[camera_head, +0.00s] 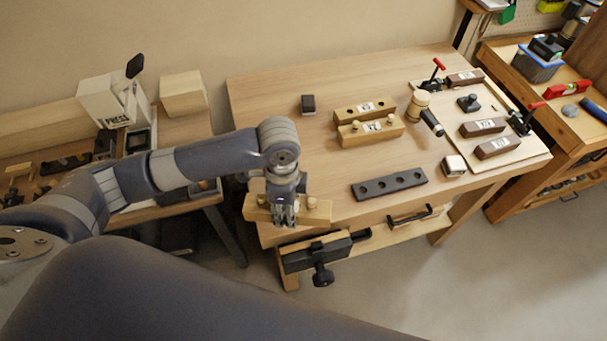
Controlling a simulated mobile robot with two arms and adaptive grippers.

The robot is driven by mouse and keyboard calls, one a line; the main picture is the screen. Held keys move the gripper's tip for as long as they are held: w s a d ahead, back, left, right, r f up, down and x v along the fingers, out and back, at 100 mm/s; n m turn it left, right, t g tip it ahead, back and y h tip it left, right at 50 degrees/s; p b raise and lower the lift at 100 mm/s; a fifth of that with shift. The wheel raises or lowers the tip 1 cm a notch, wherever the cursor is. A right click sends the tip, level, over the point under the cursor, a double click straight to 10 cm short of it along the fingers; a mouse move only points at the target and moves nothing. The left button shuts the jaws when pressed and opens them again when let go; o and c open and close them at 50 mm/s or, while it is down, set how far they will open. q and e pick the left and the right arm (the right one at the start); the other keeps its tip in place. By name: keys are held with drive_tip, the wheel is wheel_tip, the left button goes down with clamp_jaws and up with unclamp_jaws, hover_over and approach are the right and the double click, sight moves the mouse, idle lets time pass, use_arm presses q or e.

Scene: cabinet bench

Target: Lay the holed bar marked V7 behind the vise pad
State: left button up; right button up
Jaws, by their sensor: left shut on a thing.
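My left gripper (284,217) points down at the table's front left corner and is shut on a light wooden bar (258,209). A round peg-like knob shows near the bar's right end; the gripper hides its middle, and no mark is readable. Two similar wooden bars with white labels lie farther back: the rear one (351,114) shows dark holes, the nearer one (353,139) has pegs. Their labels are too small to read surely. A black vise (318,253) is on the table's front edge, just below the held bar; I cannot tell its pad apart. My right gripper is out of view.
A dark strip with several holes (390,184) lies near the front of the table (270,130). A small dark block (308,104) lies behind. A mallet (417,103) and a board (518,157) with clamps and brown blocks stand right. The table's left rear is clear.

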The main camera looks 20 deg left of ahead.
use_arm(q)
drive_tip(key=m, duration=0.1)
drive_tip(key=w+r+m+p, duration=0.1)
drive_tip(key=m, duration=0.1)
drive_tip(key=w+d+m, duration=0.1)
drive_tip(key=shift+w+r+m, duration=0.1)
drive_tip(key=shift+r+m, duration=0.25)
drive_tip(key=shift+m, duration=0.05)
use_arm(e)
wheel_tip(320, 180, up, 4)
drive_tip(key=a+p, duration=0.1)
drive_tip(key=p, duration=0.2)
use_arm(q)
drive_tip(key=w+m+b, duration=0.1)
drive_tip(key=m, duration=0.2)
drive_tip(key=w+f+m+b, duration=0.1)
drive_tip(key=m+b, duration=0.1)
drive_tip(key=m, duration=0.1)
drive_tip(key=w+d+f+m+b, duration=0.1)
drive_tip(key=m+b, duration=0.1)
drive_tip(key=shift+w+m, duration=0.4)
drive_tip(key=shift+f+b, duration=0.4)
drive_tip(key=shift+f, duration=0.55)
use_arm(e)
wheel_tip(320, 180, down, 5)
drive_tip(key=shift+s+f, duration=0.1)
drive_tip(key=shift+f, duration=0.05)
